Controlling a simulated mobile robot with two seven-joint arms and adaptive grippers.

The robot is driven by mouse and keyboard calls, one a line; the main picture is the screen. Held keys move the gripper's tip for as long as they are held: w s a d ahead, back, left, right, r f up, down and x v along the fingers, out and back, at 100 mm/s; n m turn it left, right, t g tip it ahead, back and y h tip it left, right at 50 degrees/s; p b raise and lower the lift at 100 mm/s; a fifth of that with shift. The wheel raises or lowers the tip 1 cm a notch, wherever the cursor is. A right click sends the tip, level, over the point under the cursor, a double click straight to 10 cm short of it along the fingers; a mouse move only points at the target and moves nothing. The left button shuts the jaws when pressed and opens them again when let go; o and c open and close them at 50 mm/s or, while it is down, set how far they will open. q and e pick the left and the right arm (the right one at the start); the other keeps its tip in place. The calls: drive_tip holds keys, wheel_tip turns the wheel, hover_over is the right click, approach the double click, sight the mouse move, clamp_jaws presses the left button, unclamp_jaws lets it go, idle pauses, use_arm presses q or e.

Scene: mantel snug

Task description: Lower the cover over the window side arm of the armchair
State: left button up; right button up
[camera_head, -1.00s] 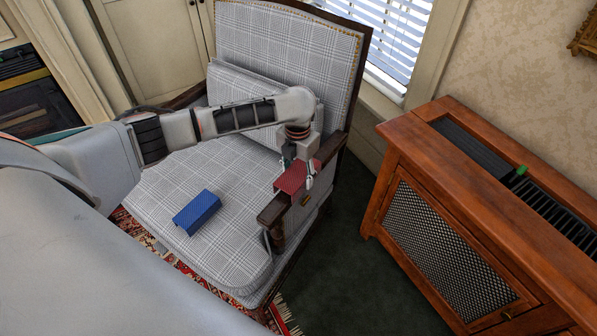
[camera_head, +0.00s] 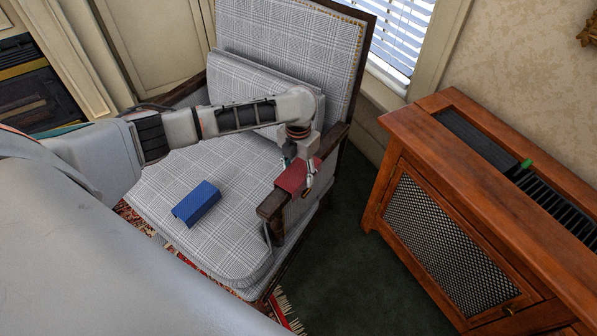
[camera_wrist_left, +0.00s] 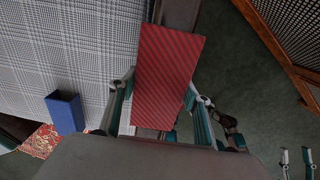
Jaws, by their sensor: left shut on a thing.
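The cover (camera_head: 291,179) is a dark red piece. In the left wrist view the red cover (camera_wrist_left: 166,72) shows diagonal stripes. It is at the top of the armchair's window side arm (camera_head: 271,204), the dark wooden arm on the right. I cannot tell whether it rests fully on the wood. My left gripper (camera_head: 298,172) points down and is shut on the cover, a finger at each side. The plaid armchair (camera_head: 290,38) faces me. In the left wrist view, two pale prongs at the lower right look like my right gripper's fingertips (camera_wrist_left: 296,158), spread apart.
A wooden cabinet (camera_head: 420,150) with a mesh front stands to the right, with a strip of dark green carpet (camera_head: 345,265) between. My left arm crosses above the seat.

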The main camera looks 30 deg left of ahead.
use_arm(q)
drive_tip(key=o, duration=1.2)
wheel_tip(320, 180, up, 12)
drive_tip(key=s+d+f+n+t+h+p, duration=0.25)
drive_tip(key=s+d+f+n, duration=0.3)
drive_tip(key=d+n, duration=0.35)
drive_tip(key=s+d+f+n+t+h+p, duration=0.2)
drive_tip(key=s+d+f+n+h, duration=0.35)
drive_tip(key=d, duration=0.55)
drive_tip(key=s+a+n+t+y+p, duration=0.1)
drive_tip(key=s+a+n+t, duration=0.1)
drive_tip(key=s+n, duration=0.3)
drive_tip(key=s+a+f+n+t+y+p, duration=0.1)
drive_tip(key=s+a+n+t+y, duration=0.1)
drive_tip(key=s+a+n, duration=0.3)
drive_tip(key=s+a+n+t+y+p, duration=0.1)
drive_tip(key=s+a+n+t+y, duration=0.1)
drive_tip(key=s+n, duration=0.3)
drive_tip(key=shift+a+f+n, duration=0.1)
drive_tip(key=shift+a+n, duration=0.3)
drive_tip(key=shift+n, duration=0.5)
drive_tip(key=shift+a+f+n, duration=0.1)
drive_tip(key=shift+a+n, duration=0.3)
drive_tip(key=shift+n, duration=0.45)
use_arm(e)
drive_tip(key=r, duration=0.1)
drive_tip(key=a+r, duration=0.1)
drive_tip(key=r, duration=0.3)
drive_tip(key=shift+s+a, duration=0.2)
drive_tip(key=shift+s, duration=0.05)
